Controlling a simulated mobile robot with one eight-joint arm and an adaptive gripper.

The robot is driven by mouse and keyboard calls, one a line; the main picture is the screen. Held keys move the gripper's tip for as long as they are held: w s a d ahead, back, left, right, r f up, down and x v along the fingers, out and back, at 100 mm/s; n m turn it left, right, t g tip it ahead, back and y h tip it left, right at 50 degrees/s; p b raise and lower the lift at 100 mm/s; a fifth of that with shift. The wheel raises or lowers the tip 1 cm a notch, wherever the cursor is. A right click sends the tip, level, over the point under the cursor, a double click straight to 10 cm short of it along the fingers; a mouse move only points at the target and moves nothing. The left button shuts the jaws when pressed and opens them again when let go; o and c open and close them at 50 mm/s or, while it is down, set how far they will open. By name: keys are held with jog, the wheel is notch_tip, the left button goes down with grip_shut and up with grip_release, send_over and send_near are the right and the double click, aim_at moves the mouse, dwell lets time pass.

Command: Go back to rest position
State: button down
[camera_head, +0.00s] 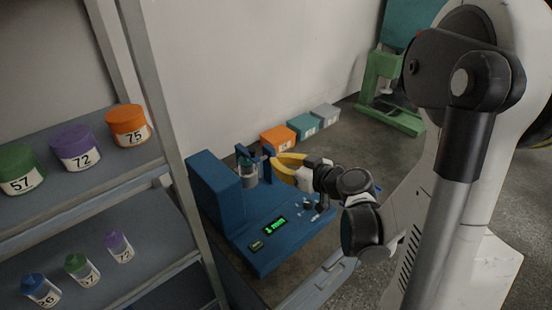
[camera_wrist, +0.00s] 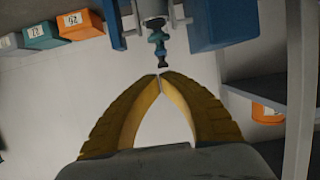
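The shaker's base carries a small green display (camera_head: 275,227).
A grey shelf (camera_head: 190,240) at left holds jars with orange (camera_head: 127,116), purple (camera_head: 76,142) and green lids, smaller jars below. Orange (camera_head: 277,138), teal (camera_head: 302,126) and grey (camera_head: 325,115) boxes stand behind the shaker along the wall. A green machine (camera_head: 385,95) stands at the back right.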

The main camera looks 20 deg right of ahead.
jog(key=shift+a, duration=0.15)
jog(key=s+a+r+m+g+h, duration=0.1)
jog(key=s+a+g, duration=0.3)
jog(key=s+a, duration=0.3)
jog(key=s+r+m+g+h, duration=0.1)
jog(key=s+m+g+h, duration=0.1)
jog(key=s, duration=0.9)
jog(key=shift+s+d+r+m+g+h+b, duration=0.25)
jog(key=shift+s+r+m+g+h+b, duration=0.15)
jog(key=shift+h, duration=0.4)
